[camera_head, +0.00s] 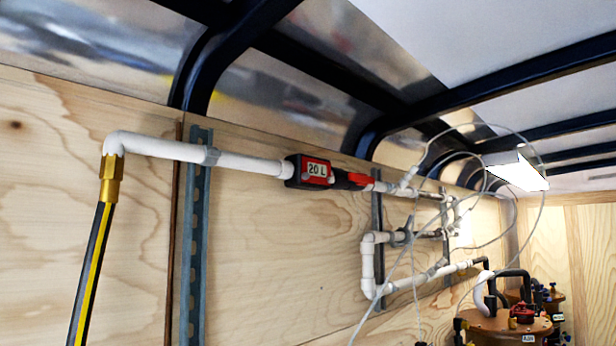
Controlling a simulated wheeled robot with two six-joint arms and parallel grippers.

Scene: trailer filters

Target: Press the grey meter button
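A red and black flow meter (308,171) sits in line on the white pipe high on the plywood wall, near the middle of the view. Its pale display reads "20 L". I cannot make out a separate grey button on it at this size. Neither of my grippers shows in the head view.
A white pipe (240,162) runs along the wall, with a brass fitting and a black-yellow hose (90,270) hanging at the left. A blue-grey vertical strut (197,240) stands beside it. Thin clear tubes loop at right. Brown tanks (500,328) stand at the lower right. Dark beams cross the ceiling.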

